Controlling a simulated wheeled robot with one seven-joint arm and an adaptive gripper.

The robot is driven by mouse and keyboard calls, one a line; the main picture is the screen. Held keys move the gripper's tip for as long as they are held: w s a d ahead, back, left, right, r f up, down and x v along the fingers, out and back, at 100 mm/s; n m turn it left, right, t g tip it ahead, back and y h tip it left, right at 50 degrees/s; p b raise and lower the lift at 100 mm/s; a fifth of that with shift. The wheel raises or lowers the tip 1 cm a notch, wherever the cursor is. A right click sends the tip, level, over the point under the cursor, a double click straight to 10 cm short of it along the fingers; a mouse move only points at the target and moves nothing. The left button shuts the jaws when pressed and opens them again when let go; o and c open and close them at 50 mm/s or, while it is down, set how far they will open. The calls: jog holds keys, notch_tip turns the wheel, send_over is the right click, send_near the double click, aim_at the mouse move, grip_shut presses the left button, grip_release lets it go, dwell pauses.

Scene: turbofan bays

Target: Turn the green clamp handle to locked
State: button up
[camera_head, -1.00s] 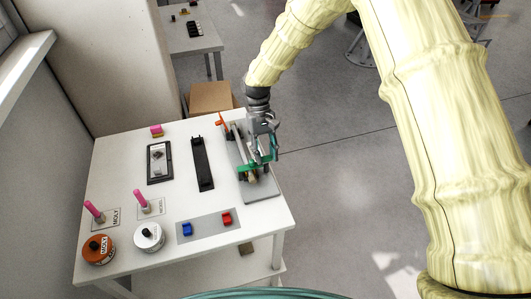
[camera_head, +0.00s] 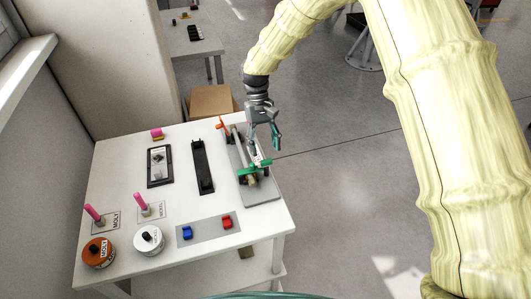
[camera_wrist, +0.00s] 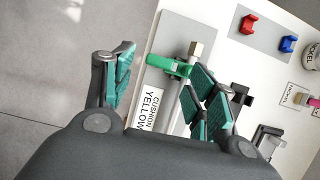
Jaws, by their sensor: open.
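The green clamp handle (camera_head: 256,166) sits near the front end of a grey fixture plate (camera_head: 262,194) at the table's right side. In the wrist view the green handle (camera_wrist: 168,64) lies crosswise beside a brass-coloured hex end (camera_wrist: 195,50). My gripper (camera_head: 265,137) is above the fixture, behind the handle, with its teal-padded fingers spread. In the wrist view my gripper (camera_wrist: 160,75) is open and empty, with the handle showing between and beyond its fingers. I cannot tell the exact gap between fingers and handle.
An orange handle (camera_head: 222,124) stands at the fixture's far end. A black rail (camera_head: 202,167) lies left of the fixture. A grey plate with blue (camera_head: 187,233) and red (camera_head: 227,222) blocks lies in front. Open floor is to the right.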

jog(key=shift+v, duration=1.65)
jog(key=shift+r, duration=0.15)
